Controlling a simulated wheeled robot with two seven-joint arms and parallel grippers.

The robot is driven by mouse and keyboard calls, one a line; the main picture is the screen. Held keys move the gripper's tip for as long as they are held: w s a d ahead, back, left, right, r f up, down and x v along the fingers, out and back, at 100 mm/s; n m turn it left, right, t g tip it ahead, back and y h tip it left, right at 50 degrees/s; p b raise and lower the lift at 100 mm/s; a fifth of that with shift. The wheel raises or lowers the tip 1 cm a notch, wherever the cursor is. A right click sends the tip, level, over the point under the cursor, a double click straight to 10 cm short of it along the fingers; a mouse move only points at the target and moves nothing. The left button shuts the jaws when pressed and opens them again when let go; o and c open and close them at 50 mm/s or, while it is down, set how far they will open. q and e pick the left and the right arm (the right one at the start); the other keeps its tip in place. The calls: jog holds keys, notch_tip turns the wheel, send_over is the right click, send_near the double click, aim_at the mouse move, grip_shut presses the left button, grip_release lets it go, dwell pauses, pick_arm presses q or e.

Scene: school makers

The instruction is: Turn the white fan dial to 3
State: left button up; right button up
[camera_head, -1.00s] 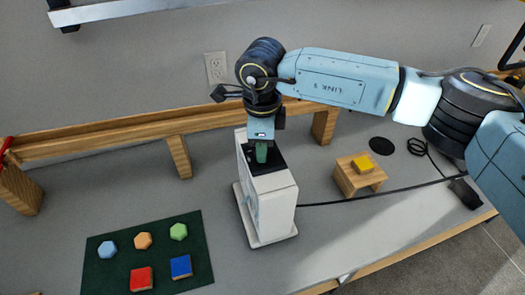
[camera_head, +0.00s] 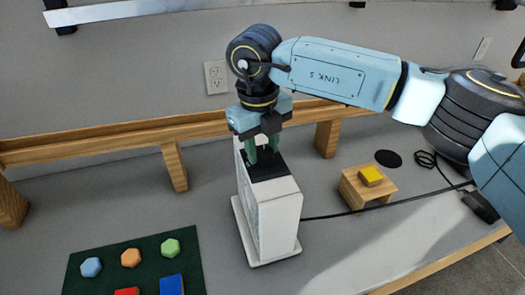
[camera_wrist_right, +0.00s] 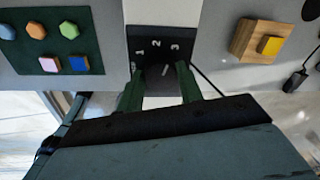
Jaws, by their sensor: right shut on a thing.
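The white fan (camera_head: 270,215) is an upright white box on the bench, with a black dial panel (camera_head: 270,173) on its top. In the right wrist view the panel (camera_wrist_right: 152,38) carries the numbers 1, 2 and 3. My right gripper (camera_head: 264,157) points down from above, its green fingers at the panel, shut on the dial. The fingers also show in the right wrist view (camera_wrist_right: 158,74), one on each side of a small pale mark at the dial. The dial is mostly hidden, and I cannot tell which number it points to. My left gripper is not in view.
A green mat (camera_head: 210,277) with colored hexagons and blocks lies left of the fan. A small wooden stand (camera_head: 365,193) with a yellow block (camera_head: 371,175) is to the right. A black cable (camera_head: 330,215) runs right from the fan. A wooden rail (camera_head: 120,136) stands behind.

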aim_at(259, 152)
jog(key=shift+m+b, duration=0.45)
jog(key=shift+m, duration=0.75)
jog(key=shift+w, duration=0.1)
jog(key=o, duration=1)
notch_tip(259, 152, up, 13)
jog(key=shift+s+a+r, duration=0.2)
jog(key=shift+a, duration=0.2)
